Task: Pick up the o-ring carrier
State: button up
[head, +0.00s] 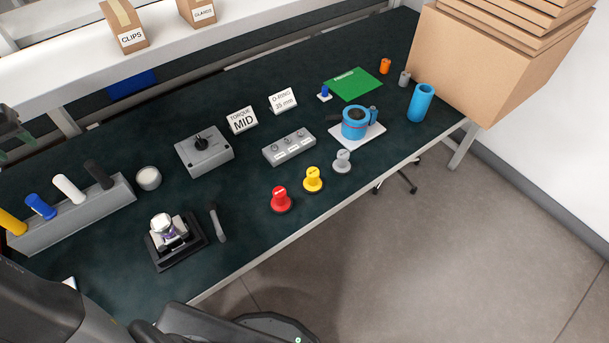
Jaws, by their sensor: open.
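Three small knob-shaped pieces with round flanged bases stand on the dark green bench: a red one (281,200), a yellow one (313,179) and a grey one (342,161). They have small labels on top that I cannot read. They may be o-ring carriers, but I cannot tell which piece is the one named. A card (283,100) reading what looks like "O-RING 35 mm" stands behind a grey block with several small knobs (289,146).
A blue round device on a white plate (372,139), a blue cylinder (421,103) and a green board (354,84) stand to the right. A grey control box (204,149), a black fixture (165,255) and a rack (75,220) stand left. The front bench strip beside the red piece is clear.

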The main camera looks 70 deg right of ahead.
aim_at(312, 184)
jog(key=k+l+z, duration=0.7)
jog(key=l, duration=0.3)
jog(key=k+l+z, duration=0.25)
jog(key=l+z, duration=0.2)
jog(key=l, duration=0.3)
